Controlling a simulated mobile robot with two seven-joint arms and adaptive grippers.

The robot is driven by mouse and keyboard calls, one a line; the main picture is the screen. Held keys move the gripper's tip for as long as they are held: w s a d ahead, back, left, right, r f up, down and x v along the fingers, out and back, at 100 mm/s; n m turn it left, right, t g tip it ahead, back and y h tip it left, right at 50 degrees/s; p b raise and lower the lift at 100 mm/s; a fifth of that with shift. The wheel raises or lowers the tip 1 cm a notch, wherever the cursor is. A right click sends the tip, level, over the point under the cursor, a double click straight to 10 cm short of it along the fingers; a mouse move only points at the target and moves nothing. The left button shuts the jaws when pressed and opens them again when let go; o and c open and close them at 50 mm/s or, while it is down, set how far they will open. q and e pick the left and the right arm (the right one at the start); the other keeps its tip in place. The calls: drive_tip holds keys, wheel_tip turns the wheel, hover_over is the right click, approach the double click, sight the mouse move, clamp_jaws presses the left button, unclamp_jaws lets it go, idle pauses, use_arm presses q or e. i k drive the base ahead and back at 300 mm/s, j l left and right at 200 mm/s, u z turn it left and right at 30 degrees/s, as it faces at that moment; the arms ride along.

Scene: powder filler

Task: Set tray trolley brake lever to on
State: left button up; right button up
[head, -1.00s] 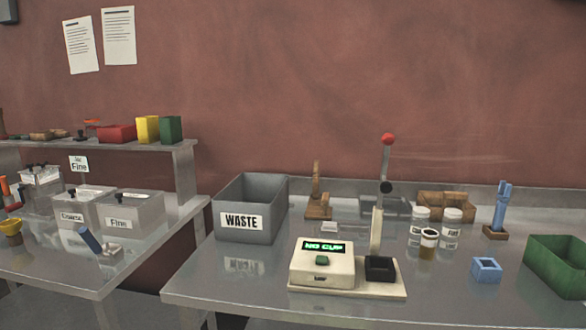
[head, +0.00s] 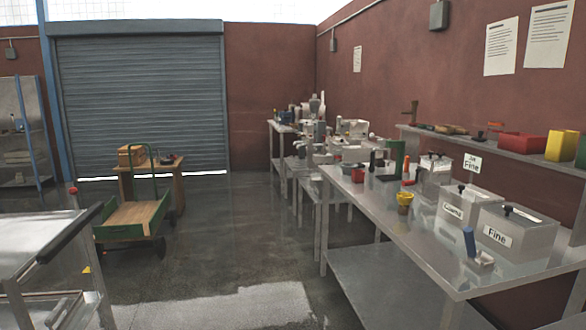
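A steel trolley (head: 32,232) with a dark push handle (head: 70,236) stands at the lower left of the head view, cut off by the left edge. A small red-topped upright piece (head: 73,194) shows at its far side; I cannot tell whether it is the brake lever. A small yellow piece (head: 87,270) shows low by the trolley. A green flatbed cart (head: 118,232) with a hoop handle stands farther back. Neither of my grippers is in view.
A steel bench (head: 412,243) with containers labelled Coarse and Fine (head: 520,235) runs along the right. A wooden table (head: 166,172) stands behind the green cart, before a closed grey shutter (head: 140,95). The wet floor (head: 235,240) between is clear.

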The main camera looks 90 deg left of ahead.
sight(72, 190)
drive_tip(key=u, duration=4.1)
drive_tip(key=z, duration=0.85)
drive_tip(key=i+z, duration=0.1)
drive_tip(key=i, duration=4.55)
drive_tip(key=i+u, duration=0.2)
drive_tip(key=u, duration=0.25)
drive_tip(key=i+l+u, duration=0.1)
drive_tip(key=u, duration=0.4)
drive_tip(key=i+l+u, duration=0.2)
drive_tip(key=u, duration=0.25)
drive_tip(key=i+l, duration=0.05)
drive_tip(key=i, duration=0.05)
